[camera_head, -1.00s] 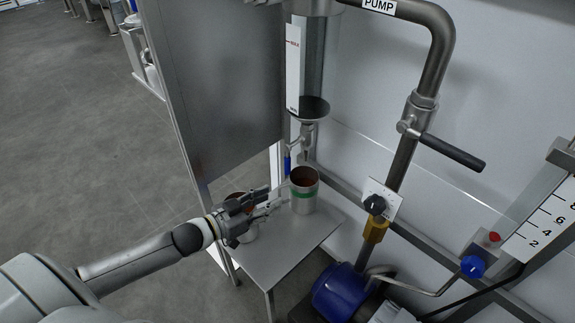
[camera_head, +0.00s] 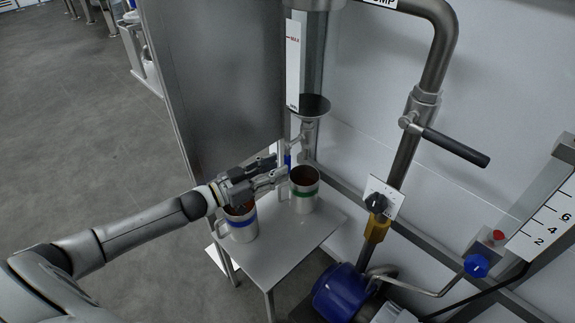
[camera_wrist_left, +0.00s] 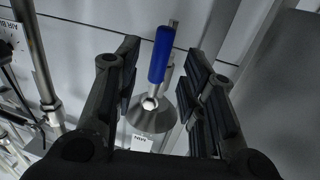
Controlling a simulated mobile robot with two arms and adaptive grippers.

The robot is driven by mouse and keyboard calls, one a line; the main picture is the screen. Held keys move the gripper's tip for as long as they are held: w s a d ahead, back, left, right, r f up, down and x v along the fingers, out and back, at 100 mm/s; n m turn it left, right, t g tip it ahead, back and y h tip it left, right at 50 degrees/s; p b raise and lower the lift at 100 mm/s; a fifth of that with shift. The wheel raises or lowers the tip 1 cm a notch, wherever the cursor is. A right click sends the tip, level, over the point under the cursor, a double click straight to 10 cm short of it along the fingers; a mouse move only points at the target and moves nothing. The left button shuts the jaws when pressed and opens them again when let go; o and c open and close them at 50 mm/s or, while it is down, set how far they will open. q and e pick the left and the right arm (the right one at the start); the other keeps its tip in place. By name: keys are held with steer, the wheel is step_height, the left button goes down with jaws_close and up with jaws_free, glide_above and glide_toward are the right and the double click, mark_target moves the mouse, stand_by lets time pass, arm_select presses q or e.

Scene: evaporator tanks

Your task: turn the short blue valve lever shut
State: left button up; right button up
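The short blue valve lever (camera_wrist_left: 160,54) lies between the two spread fingers of my left gripper (camera_wrist_left: 165,85) in the left wrist view, with a gap on each side. In the head view the blue lever (camera_head: 288,160) hangs down below the valve (camera_head: 308,128) under the sight tube, partly hidden by the panel edge and the fingers. My left gripper (camera_head: 281,169) reaches in from the left just below the valve, above the cups, open and empty. My right gripper is out of view.
A blue-banded cup (camera_head: 243,232) and a green-banded cup (camera_head: 305,195) stand on a small metal table (camera_head: 285,248) under the gripper. A metal panel (camera_head: 215,80) stands to the left. A black-handled pipe lever (camera_head: 455,147) and a blue pump (camera_head: 338,290) are at right.

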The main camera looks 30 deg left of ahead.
mark_target(288, 164)
arm_select(q)
steer(key=shift+b+x, duration=0.35)
steer(key=shift+x, duration=1.9)
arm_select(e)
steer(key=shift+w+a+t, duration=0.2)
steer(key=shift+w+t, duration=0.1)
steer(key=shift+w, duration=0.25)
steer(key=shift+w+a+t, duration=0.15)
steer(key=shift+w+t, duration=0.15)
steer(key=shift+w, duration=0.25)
arm_select(q)
jaws_close()
